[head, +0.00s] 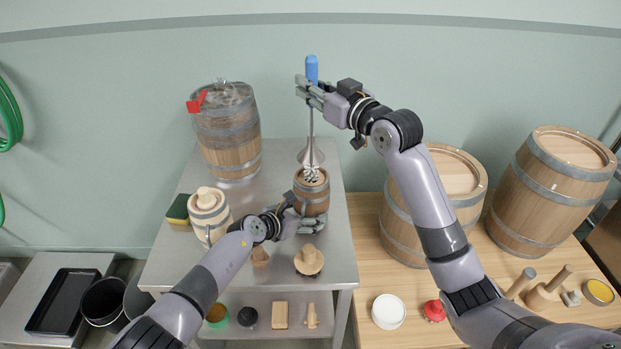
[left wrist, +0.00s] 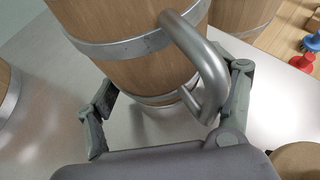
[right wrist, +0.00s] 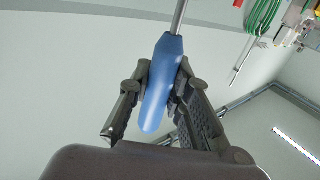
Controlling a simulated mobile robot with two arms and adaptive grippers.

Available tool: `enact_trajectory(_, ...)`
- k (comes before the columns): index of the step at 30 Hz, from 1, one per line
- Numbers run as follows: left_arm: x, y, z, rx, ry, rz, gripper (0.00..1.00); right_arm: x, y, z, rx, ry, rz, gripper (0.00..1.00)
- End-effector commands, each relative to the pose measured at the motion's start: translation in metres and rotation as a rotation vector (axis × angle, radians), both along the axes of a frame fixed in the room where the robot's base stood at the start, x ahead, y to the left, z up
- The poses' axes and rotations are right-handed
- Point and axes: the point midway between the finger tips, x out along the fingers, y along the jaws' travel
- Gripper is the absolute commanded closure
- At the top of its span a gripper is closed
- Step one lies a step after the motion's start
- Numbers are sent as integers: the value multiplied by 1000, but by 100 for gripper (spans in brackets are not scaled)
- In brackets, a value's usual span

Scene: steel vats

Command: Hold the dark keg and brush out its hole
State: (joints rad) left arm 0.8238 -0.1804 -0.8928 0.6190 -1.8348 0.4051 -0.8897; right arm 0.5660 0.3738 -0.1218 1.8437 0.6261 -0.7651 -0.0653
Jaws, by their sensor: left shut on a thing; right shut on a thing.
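The dark keg (head: 316,205), small and brown with metal hoops, stands upright on the steel table. My left gripper (head: 303,215) is shut on it low at its near side. In the left wrist view the keg (left wrist: 130,62) shows a bent metal handle (left wrist: 195,55) between the spread fingers. My right gripper (head: 312,92) is high above the keg, shut on the blue handle of the brush (head: 311,68). The blue handle (right wrist: 161,85) lies between the fingers in the right wrist view. The shaft hangs down with a metal cone and pale bristles at the keg's top; how deep they sit is unclear.
A larger barrel (head: 228,135) with a red tap stands back left on the steel table (head: 275,165). A pale jug (head: 209,213), a sponge (head: 178,208) and a wooden stopper (head: 309,260) are near. Large barrels (head: 553,190) stand right on the wooden bench (head: 365,225).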

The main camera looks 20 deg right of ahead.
Motion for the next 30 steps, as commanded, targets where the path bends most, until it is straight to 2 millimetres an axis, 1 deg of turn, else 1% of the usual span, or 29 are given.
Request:
enact_trajectory(1,-2,-1,-2,0,6,-3,39,0,0,7,0,-5,0,100)
enact_trajectory(27,-2,-1,-2,0,6,-3,39,0,0,85,0,-4,0,100)
enact_trajectory(30,-2,-1,-2,0,6,-3,39,0,0,91,0,-2,0,100)
